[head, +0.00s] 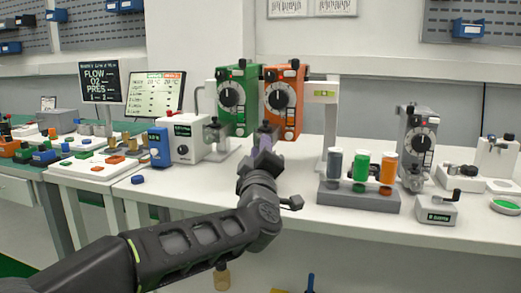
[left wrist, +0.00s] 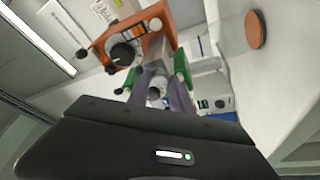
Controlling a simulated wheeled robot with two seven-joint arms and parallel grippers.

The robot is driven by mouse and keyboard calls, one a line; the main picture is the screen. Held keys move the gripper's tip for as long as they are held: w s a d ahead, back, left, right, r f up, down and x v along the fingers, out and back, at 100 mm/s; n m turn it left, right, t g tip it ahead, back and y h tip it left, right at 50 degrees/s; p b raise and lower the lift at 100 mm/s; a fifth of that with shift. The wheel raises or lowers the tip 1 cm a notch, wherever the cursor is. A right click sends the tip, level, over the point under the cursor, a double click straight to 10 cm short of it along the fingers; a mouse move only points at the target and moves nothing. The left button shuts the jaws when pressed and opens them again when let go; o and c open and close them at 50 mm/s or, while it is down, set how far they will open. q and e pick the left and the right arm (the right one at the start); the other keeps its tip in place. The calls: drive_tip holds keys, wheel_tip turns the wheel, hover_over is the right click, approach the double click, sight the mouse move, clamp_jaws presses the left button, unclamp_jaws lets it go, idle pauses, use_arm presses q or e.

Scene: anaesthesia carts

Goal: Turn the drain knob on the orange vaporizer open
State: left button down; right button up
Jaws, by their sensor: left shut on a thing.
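The orange vaporizer (head: 284,98) hangs on the rail beside the green vaporizer (head: 238,98), with its black dial facing me. My left gripper (head: 265,138) is at the lower left of the orange vaporizer and hides part of it. In the left wrist view, the orange vaporizer (left wrist: 133,38) is tilted above the fingers. There my left gripper (left wrist: 162,92) is shut on a small pale round knob (left wrist: 155,93), which looks like the drain knob. Its turn angle is hard to tell. My right gripper is in neither view.
A rack with grey, green and orange bottles (head: 358,198) stands right of my arm. A grey vaporizer (head: 417,140) stands farther right.

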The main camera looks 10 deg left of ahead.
use_arm(q)
drive_tip(key=c, duration=1.1)
unclamp_jaws()
drive_tip(key=shift+c, duration=0.2)
drive_tip(key=v, duration=0.7)
drive_tip(key=shift+s, duration=0.4)
drive_tip(key=shift+d+f, duration=0.1)
